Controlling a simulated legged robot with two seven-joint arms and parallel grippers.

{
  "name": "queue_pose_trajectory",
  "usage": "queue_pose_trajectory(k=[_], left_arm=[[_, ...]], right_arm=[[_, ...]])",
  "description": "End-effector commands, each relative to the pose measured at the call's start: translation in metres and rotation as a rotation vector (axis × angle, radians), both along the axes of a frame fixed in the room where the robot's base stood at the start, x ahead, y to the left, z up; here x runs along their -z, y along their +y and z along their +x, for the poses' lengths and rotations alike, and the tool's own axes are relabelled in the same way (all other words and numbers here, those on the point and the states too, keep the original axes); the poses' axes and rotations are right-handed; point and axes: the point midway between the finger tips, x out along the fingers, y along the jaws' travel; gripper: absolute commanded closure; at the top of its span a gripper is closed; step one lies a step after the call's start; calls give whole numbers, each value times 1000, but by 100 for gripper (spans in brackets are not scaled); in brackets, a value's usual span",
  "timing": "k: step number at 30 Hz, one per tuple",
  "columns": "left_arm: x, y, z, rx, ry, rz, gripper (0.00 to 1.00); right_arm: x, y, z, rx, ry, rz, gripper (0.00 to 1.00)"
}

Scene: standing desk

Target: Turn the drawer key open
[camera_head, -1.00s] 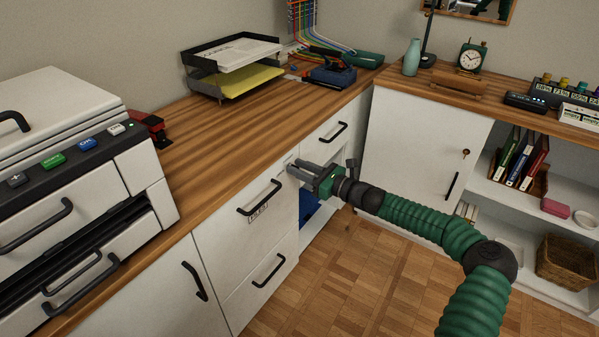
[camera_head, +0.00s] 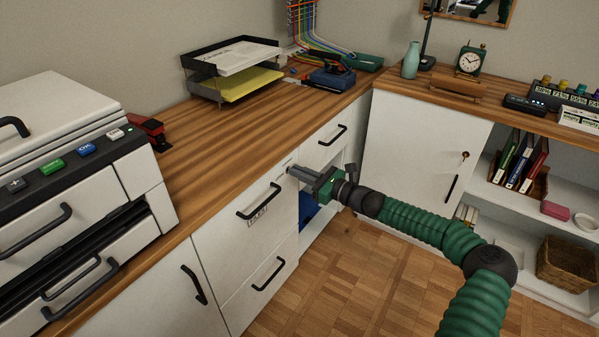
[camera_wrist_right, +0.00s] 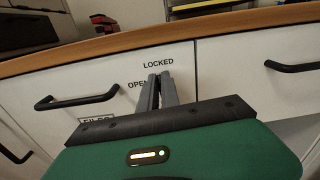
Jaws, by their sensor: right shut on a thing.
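My right gripper (camera_head: 292,171) reaches the upper right corner of the white top drawer (camera_head: 225,220) marked FILES. In the right wrist view my right gripper's grey fingers (camera_wrist_right: 158,85) are close together and point at the drawer front, between the OPEN label (camera_wrist_right: 138,85) and just under the LOCKED label (camera_wrist_right: 158,63). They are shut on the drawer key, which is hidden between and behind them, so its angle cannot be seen. The drawer (camera_wrist_right: 60,85) is shut. My left gripper is not in view.
A black drawer handle (camera_head: 258,202) is left of my gripper, and another handle (camera_head: 332,135) is on the drawer to the right. The wooden desk top (camera_head: 225,135) overhangs just above. A printer (camera_head: 75,170) stands at the left. The floor (camera_head: 350,270) is clear.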

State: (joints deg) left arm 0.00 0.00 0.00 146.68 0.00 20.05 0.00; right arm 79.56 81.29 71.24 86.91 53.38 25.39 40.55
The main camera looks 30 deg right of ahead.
Motion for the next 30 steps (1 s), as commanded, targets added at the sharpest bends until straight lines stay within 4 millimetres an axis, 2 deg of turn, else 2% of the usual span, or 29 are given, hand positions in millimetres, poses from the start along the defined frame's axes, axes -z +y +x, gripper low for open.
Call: queue_pose_trajectory(k=[15,30], left_arm=[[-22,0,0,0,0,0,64],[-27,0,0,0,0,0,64]], right_arm=[[-3,4,-2,2,-159,-373,100],[3,9,-4,2,-341,-815,100]])
